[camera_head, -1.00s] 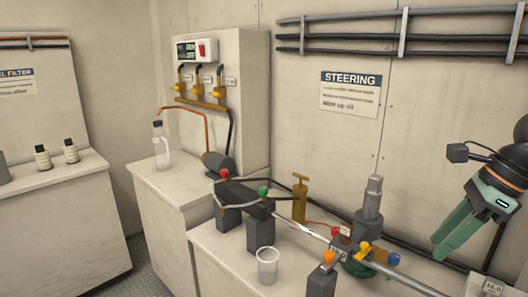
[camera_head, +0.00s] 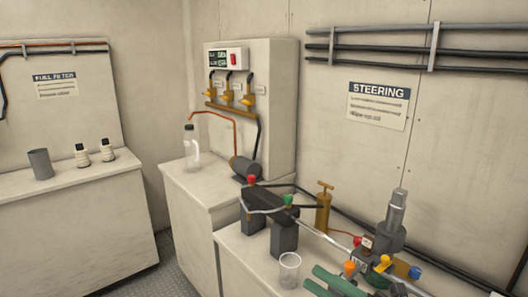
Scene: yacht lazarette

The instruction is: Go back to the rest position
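My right gripper (camera_head: 311,277) shows at the bottom edge, right of centre, as two green fingers pointing left. A gap shows between the fingers, and nothing shows in it. The fingers are just right of a clear cup (camera_head: 289,270) in the picture and in front of the steering bench's fittings. The rest of that gripper is cut off by the frame. My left gripper is not in view.
The steering bench holds a dark manifold (camera_head: 270,205), a brass pump (camera_head: 324,207) and a grey cylinder (camera_head: 394,222). A clear bottle (camera_head: 192,152) stands on the middle cabinet. A grey cup (camera_head: 40,164) and two small bottles stand on the left counter. Floor shows between cabinets.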

